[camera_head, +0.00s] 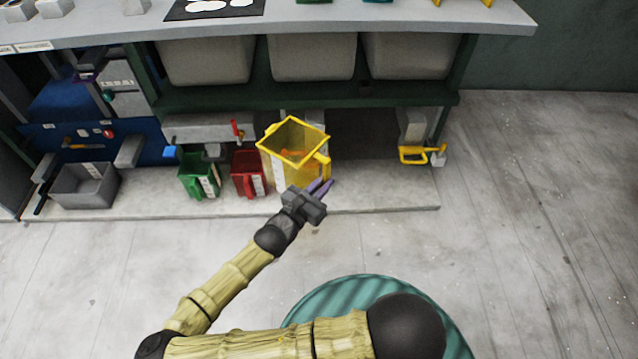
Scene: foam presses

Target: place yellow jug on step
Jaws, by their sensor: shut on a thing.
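The yellow jug (310,138) is a square, open-topped, see-through container with a yellow rim and a handle on its right side. It is over the front part of the low grey step (390,198) under the bench. My gripper (319,188) is at the jug's lower right, by the handle, with its purple fingers shut on it. The jug looks roughly upright and its rim is slightly turned. I cannot tell whether its base touches the step. Something orange shows through the jug.
A red jug (249,173) and a green jug (199,175) stand on the step to the left. A grey bin (85,185) is farther left. A yellow-handled part (421,155) hangs at the right. The step is bare between it and the yellow jug. Grey tubs (312,57) fill the shelf above.

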